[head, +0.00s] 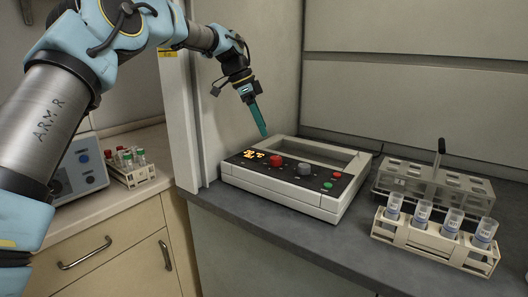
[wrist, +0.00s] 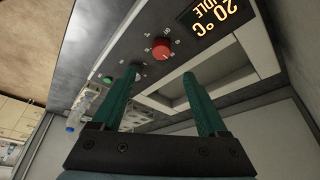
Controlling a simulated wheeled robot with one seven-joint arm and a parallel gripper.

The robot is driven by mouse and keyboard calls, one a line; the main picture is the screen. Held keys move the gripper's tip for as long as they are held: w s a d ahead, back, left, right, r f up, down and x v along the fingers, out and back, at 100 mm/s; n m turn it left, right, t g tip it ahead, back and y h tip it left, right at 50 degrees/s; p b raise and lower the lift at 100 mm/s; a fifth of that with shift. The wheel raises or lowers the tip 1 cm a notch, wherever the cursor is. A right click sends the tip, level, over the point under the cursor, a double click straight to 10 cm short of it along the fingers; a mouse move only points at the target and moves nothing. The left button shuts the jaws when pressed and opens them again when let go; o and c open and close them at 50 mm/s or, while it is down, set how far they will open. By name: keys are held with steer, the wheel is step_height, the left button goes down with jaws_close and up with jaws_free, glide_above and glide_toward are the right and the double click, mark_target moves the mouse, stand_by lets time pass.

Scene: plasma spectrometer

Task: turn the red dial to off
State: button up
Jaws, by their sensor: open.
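The red dial (head: 277,161) sits on the dark front panel of a white benchtop device (head: 270,189), between a lit orange display (head: 253,154) and a grey dial (head: 304,169). In the wrist view the red dial (wrist: 161,48) shows beyond my fingertips, with small marks around it, and the display (wrist: 211,14) reads 20 °C and IDLE. My gripper (head: 264,134) points down above the device's back left part, behind the red dial and apart from it. In the wrist view my gripper (wrist: 161,80) has its two green fingers spread with nothing between them.
A rack of capped tubes (head: 436,236) and a clear rack with an upright handle (head: 435,182) stand right of the device. A wall edge (head: 184,120) rises close on its left. Another device (head: 83,168) and tube rack (head: 131,168) stand on the left counter.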

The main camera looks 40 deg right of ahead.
mark_target(276, 157)
steer(key=p+x, duration=0.2)
steer(key=x, duration=0.8)
steer(key=shift+d+f, duration=0.2)
steer(key=shift+f, duration=0.1)
jaws_close()
